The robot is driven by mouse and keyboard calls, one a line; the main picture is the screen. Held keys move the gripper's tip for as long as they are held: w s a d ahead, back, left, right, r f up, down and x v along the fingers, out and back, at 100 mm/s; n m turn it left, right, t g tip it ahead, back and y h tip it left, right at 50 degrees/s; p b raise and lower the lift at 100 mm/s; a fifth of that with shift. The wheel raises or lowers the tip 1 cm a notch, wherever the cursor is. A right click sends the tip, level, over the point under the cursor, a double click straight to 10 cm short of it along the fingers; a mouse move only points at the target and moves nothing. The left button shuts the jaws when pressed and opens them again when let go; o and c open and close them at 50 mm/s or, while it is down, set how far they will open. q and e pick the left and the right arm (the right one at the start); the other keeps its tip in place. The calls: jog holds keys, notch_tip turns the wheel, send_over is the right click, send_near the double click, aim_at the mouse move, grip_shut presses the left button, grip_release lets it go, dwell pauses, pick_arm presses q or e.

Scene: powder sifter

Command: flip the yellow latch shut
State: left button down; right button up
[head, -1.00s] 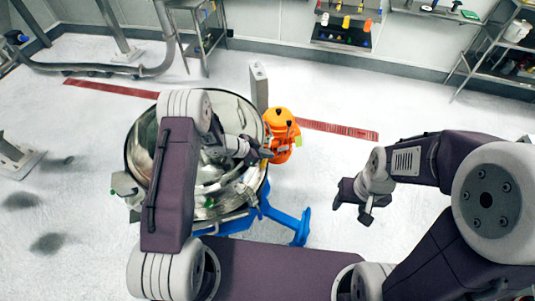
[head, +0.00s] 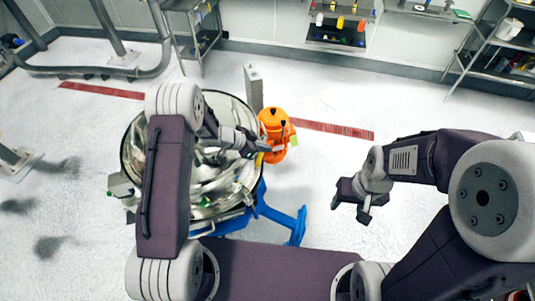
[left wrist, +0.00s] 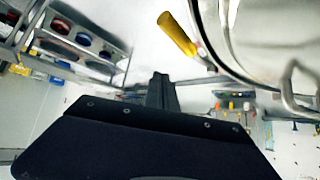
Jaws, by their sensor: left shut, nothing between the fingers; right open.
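The yellow latch (left wrist: 178,34) shows in the left wrist view as a yellow handle tilted beside the rim of the round steel sifter (left wrist: 238,62). In the head view only a small yellow spot of the latch (head: 259,159) shows at the right rim of the sifter (head: 129,150). My left gripper (head: 266,147) is shut and empty, at the right rim close to that spot. Its dark fingers (left wrist: 162,92) appear below the latch in the left wrist view, apart from it in the picture. My right gripper (head: 349,202) is open and empty, over the floor to the right.
An orange motor-like unit (head: 276,128) stands right beside the sifter, close to my left gripper. A grey post (head: 254,87) rises behind it. Blue support legs (head: 285,219) reach out at lower right. Shelves (head: 495,50) stand along the back; open floor lies between.

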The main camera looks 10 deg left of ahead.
pick_arm(q)
jog(key=a+r, duration=0.4)
jog(key=shift+w+a, duration=0.3)
jog(key=shift+w, duration=0.1)
pick_arm(e)
jog(key=shift+w+a+f, duration=0.1)
jog(key=shift+a+f, duration=0.05)
jog(key=shift+f, duration=0.2)
pick_arm(q)
jog(key=shift+a, duration=0.1)
pick_arm(e)
jog(key=shift+a, duration=0.1)
